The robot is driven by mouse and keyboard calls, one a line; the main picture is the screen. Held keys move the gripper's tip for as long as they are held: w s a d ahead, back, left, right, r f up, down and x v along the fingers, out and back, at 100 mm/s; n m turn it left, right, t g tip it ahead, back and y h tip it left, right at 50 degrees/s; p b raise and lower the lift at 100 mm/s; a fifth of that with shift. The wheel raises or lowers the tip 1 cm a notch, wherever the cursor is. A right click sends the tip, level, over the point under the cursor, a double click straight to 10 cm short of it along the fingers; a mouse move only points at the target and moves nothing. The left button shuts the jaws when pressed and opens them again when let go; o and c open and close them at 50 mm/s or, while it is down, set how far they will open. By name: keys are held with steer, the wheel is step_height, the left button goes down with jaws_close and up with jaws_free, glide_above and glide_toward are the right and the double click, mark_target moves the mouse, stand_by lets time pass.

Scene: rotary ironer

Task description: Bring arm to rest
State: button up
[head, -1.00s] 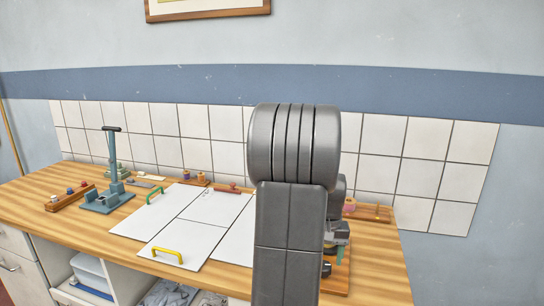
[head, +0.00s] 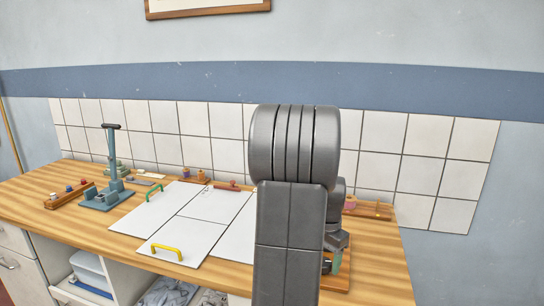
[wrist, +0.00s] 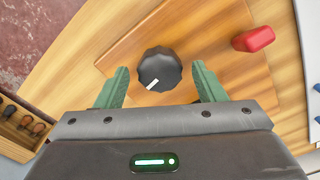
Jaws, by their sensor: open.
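My gripper (wrist: 161,86) is open in the wrist view, its two green fingers apart. A black round knob (wrist: 160,69) with a white pointer mark shows between and just beyond the fingers, on a wooden board (wrist: 190,35). I see no finger closed on it; whether a finger touches it is hard to tell. In the head view my grey arm stands upright in the right middle and hides most of the gripper and the knob.
A blue-grey lever press (head: 107,197) stands left. A red block (wrist: 254,39) lies right of the knob; a wooden rack (wrist: 18,128) is at lower left.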

steer(key=m+b, duration=0.1)
steer(key=m, duration=0.5)
steer(key=shift+b, duration=0.3)
steer(key=m+b, duration=0.1)
steer(key=m, duration=0.3)
steer(key=shift+m, duration=0.6)
steer(key=shift+s, duration=0.1)
